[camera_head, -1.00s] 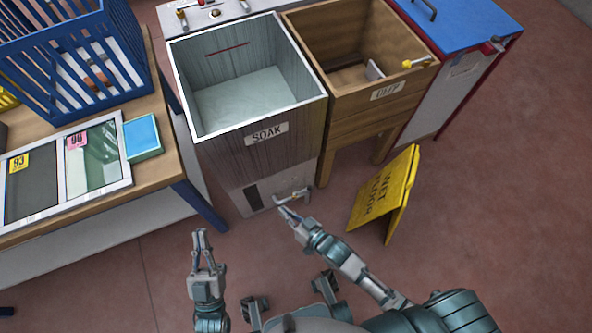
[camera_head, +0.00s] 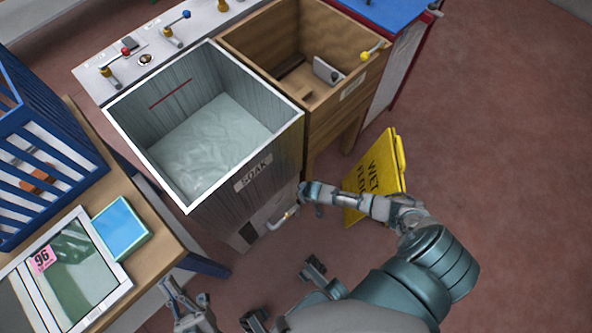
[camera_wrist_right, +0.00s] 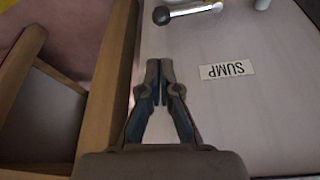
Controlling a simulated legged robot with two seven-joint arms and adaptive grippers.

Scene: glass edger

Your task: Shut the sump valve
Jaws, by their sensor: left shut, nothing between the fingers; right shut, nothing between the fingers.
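The sump valve (camera_head: 283,219) is low on the front of the grey SOAK tank (camera_head: 235,205). In the right wrist view, a metal lever with a dark end (camera_wrist_right: 188,11) shows at the top edge, above the SUMP label (camera_wrist_right: 228,70). The rest of the valve is cut off there. My right gripper (camera_head: 303,190) is at the tank's lower right edge, beside the valve. In the wrist view its fingers (camera_wrist_right: 158,68) are together and empty, below the lever's dark end and apart from it. My left gripper (camera_head: 172,286) is shut and empty near the table.
A wooden sink (camera_head: 330,120) stands right of the tank, its leg close to my right gripper. A table (camera_head: 160,235) with a blue sponge-like block (camera_head: 121,229) is at left. Floor at far right is clear.

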